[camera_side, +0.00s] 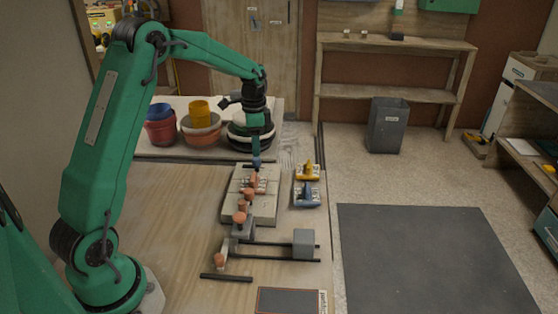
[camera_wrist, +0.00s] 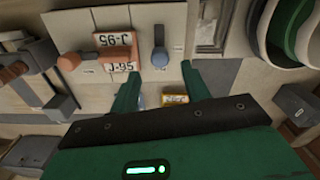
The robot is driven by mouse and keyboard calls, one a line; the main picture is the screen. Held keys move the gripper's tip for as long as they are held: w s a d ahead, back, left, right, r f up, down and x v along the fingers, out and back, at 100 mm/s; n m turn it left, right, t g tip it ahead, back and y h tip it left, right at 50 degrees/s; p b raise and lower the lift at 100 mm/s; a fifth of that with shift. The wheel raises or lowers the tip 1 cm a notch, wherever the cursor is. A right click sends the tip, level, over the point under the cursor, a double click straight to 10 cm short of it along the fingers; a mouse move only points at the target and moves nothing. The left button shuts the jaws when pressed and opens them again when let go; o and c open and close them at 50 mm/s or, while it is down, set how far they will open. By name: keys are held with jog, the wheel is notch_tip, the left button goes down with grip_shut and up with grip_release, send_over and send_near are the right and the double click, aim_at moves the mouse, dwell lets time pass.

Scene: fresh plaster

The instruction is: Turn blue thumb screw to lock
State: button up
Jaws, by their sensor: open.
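My gripper (camera_wrist: 161,72) is open, with two green fingers spread to either side below the screw's head. The head lies just beyond the fingertips, and I see no contact. In the side view my gripper (camera_side: 256,158) points down at the back of the plate, also visible there (camera_side: 232,208). The screw cannot be told apart from the fingertips there.
A yellow piece (camera_side: 307,172) and a blue piece (camera_side: 307,194) stand right of the plate. Pots (camera_side: 202,125) stand behind. Dark rods (camera_side: 270,258) lie in front.

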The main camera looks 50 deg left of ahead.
aim_at(256, 158)
jog(key=shift+f, duration=2.35)
jog(key=c, duration=1)
